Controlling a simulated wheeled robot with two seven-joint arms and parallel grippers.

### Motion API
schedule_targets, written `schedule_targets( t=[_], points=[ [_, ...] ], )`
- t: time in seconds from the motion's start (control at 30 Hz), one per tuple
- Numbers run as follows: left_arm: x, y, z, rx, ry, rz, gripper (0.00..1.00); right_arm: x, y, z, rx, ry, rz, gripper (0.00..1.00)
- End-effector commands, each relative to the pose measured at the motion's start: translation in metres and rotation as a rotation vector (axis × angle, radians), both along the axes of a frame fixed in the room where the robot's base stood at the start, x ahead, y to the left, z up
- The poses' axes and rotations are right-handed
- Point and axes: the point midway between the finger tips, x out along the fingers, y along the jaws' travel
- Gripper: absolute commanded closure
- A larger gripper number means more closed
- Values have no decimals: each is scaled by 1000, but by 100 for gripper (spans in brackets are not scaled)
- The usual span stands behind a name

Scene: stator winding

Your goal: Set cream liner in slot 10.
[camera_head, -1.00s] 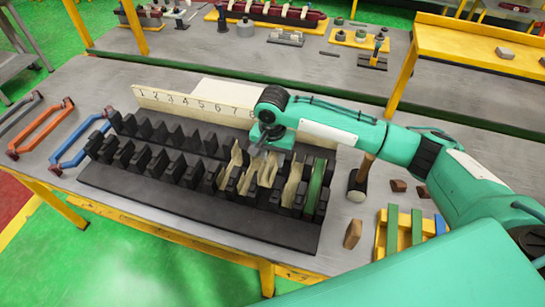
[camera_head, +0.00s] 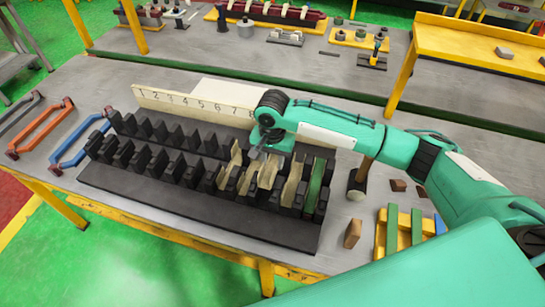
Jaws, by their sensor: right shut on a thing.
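The black slotted stator block (camera_head: 200,208) lies on the grey bench with two rows of dark teeth. Several cream liners (camera_head: 291,184) stand in slots in its right half. A green liner (camera_head: 315,186) stands in a slot further right. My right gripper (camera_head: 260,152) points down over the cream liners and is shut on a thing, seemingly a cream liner. The held piece is small and partly merges with the liners below, so I cannot tell how deep it sits. My left gripper is not in view.
A cream number board (camera_head: 190,105) stands behind the block; my right arm hides its numbers past 8. A mallet (camera_head: 360,178), brown blocks (camera_head: 353,234) and a yellow rack (camera_head: 381,232) with coloured strips stand to the right. Orange (camera_head: 40,128) and blue (camera_head: 80,145) frames lie left.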

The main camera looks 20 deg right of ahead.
Motion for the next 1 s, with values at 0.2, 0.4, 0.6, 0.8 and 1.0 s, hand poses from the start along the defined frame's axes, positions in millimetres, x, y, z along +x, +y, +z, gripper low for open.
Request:
schedule_targets(
  t=[0.2,0.4,0.6,0.8,1.0],
  points=[
    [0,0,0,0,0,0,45,0,0,-7,1,0,0,80],
    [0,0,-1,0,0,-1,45,0,0,-13,1,1,0,80],
    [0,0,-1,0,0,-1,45,0,0,-19,1,1,0,80],
    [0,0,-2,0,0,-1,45,0,0,-25,1,1,0,80],
    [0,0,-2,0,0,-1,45,0,1,-31,1,0,0,80]
  ],
)
